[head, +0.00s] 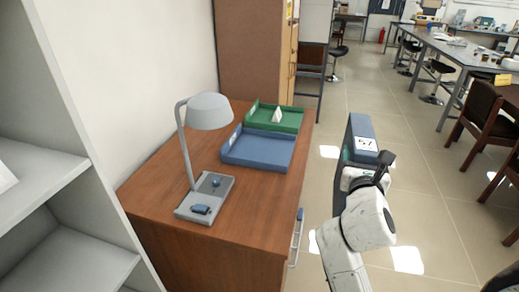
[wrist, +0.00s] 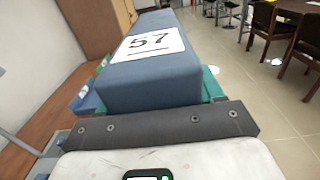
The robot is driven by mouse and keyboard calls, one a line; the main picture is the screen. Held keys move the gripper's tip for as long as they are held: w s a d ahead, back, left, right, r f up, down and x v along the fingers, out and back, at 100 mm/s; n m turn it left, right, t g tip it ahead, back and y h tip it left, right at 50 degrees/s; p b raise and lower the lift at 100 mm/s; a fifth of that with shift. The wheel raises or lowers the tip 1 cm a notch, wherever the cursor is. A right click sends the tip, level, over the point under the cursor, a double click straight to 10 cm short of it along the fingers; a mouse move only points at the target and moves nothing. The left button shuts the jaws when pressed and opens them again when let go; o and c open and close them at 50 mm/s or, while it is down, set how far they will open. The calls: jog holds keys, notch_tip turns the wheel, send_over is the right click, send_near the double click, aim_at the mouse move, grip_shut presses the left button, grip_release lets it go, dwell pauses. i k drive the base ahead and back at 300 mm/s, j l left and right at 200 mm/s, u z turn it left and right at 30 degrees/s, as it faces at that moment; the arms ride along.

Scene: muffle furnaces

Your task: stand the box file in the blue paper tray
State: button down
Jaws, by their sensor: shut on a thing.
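The box file (head: 361,136) is a blue-grey upright box with a white label marked 57. My gripper (head: 362,172) is shut on it and holds it off the right edge of the desk, over the floor. In the wrist view the box file (wrist: 150,75) fills the middle, its label facing up to the camera. The blue paper tray (head: 258,150) lies on the desk, left of the box file and apart from it; no object shows in it. My fingertips are mostly hidden.
The wooden desk (head: 160,190) also bears a grey lamp (head: 207,112) in front of the blue tray and a green tray (head: 290,119) with a small white object behind it. White shelves (head: 50,180) stand at left. The floor to the right is open, with chairs beyond.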

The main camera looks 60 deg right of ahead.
aim_at(262, 150)
jog(key=i+l, duration=1.05)
jog(key=i, duration=0.15)
